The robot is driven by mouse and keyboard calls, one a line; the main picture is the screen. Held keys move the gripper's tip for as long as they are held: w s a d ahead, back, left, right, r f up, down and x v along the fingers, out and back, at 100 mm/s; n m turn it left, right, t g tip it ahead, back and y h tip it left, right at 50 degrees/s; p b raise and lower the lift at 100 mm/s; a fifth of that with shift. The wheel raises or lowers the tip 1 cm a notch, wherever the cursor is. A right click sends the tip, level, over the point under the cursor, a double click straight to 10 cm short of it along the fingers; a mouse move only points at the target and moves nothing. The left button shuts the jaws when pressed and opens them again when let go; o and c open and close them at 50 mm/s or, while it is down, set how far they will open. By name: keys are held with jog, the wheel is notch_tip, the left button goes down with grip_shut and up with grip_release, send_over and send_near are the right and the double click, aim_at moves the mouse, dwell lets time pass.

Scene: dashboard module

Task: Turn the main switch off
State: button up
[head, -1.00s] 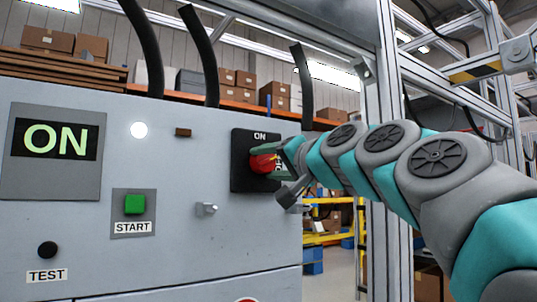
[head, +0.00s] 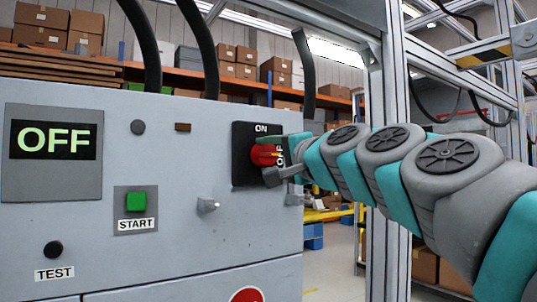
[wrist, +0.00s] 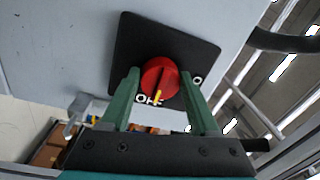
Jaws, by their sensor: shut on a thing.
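The main switch is a red rotary knob (head: 263,155) on a black square plate (head: 243,174), on the front of the grey cabinet. In the wrist view the red knob (wrist: 158,75) has its yellow pointer mark at the OFF label. My gripper (head: 272,157) reaches the knob from the right and covers part of the plate. In the wrist view my gripper (wrist: 160,80) has its green fingers on either side of the knob, shut on it. The display (head: 54,140) reads OFF in green letters.
The cabinet (head: 160,245) also carries a dark round lamp (head: 138,127), a green START button (head: 136,201), a black TEST button (head: 53,249) and a small protruding latch (head: 207,204). A metal frame post (head: 375,240) stands right of the cabinet, behind my arm.

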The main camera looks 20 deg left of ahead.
jog(key=o, duration=1.4)
jog(key=b+v, duration=0.1)
jog(key=v, duration=0.6)
jog(key=shift+s+d, duration=0.25)
jog(key=shift+d, duration=0.05)
